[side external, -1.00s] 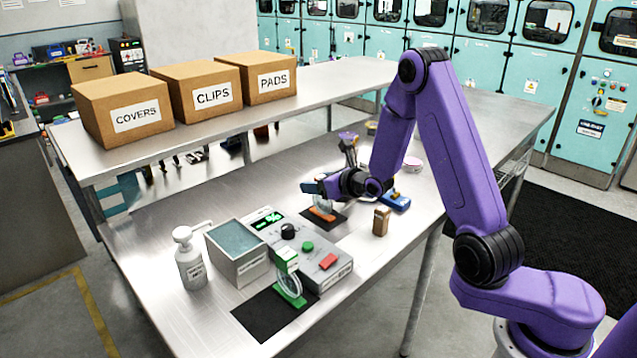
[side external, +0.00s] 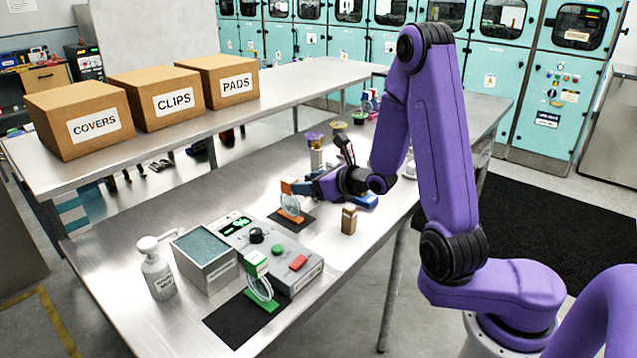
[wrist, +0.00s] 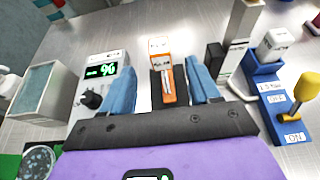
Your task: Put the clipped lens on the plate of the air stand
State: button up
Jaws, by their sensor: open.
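A lens in an orange clip (side external: 290,203) stands upright on a small black mat; the wrist view shows the clip (wrist: 162,62) ahead, between my finger lines. A lens in a green clip (side external: 261,283) stands on a larger black mat in front. My gripper (side external: 314,188) is open and low beside the orange clip; its blue fingers (wrist: 160,78) are apart, with nothing visibly held. A blue-based stand (wrist: 265,95) with a white block, a yellow knob and an "ON" label is at right in the wrist view. I cannot tell which part is the air stand's plate.
A grey control box (side external: 265,250) with knob and buttons, a grey tank (side external: 204,262) and a pump bottle (side external: 157,272) stand at left. A small brown block (side external: 349,219) is right of the gripper. Labelled cartons (side external: 160,100) sit on the raised shelf.

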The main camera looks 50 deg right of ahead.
jog(key=shift+v, duration=1.3)
jog(key=s+a+r+n+g+y, duration=0.15)
jog(key=a+n+g+y, duration=0.3)
jog(key=a+n, duration=0.45)
jog(key=s+a+r+n+g+y, duration=0.1)
jog(key=s+a+n+g+y, duration=0.15)
jog(key=a+n+y, duration=0.65)
jog(key=s+a+n+g+h, duration=0.45)
jog(key=s+n+g, duration=0.35)
jog(key=s+n, duration=0.25)
jog(key=s+d+n+t+h, duration=0.1)
jog(key=s+d+n+h, duration=0.7)
jog(key=n, duration=1.2)
jog(key=s+d+f, duration=0.1)
jog(key=s+d, duration=0.3)
jog(key=s, duration=0.3)
jog(key=shift+d+t+h, duration=0.3)
jog(key=shift+d, duration=0.05)
